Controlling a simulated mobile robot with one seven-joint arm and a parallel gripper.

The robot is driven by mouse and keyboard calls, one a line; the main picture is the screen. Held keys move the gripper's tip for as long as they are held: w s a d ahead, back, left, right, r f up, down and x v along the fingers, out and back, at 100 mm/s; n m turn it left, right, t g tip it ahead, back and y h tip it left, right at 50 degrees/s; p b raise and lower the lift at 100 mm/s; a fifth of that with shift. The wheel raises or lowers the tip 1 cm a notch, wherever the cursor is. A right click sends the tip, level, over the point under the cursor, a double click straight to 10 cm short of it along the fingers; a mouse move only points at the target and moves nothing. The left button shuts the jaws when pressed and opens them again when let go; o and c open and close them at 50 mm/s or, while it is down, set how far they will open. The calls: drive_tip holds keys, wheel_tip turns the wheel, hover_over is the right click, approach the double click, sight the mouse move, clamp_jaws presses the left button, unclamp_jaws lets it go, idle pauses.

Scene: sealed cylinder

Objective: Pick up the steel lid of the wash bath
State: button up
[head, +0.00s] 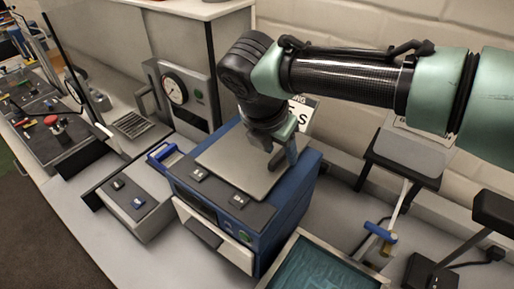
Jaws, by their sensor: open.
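A flat grey steel lid (232,165) lies on top of a blue box-shaped unit (262,232), which I take to be the wash bath. The lid looks level and covers most of the top behind the dark front control strip. My gripper (282,157) is open and reaches down from above at the lid's back right part. One finger shows near the lid's right edge; the other is partly hidden by the hand. I cannot tell whether the fingers touch the lid. The gripper and wrist hide the lid's back right corner and any handle there.
A tray of teal liquid (322,268) stands in front at the right. A grey box with switches (135,200) is to the left, and a gauge panel (183,95) behind left. Stands with a blue-handled tool (380,232) are at the right. A wall closes the back.

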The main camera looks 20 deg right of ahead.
clamp_jaws()
drive_tip(key=shift+r, duration=0.1)
idle(1.2)
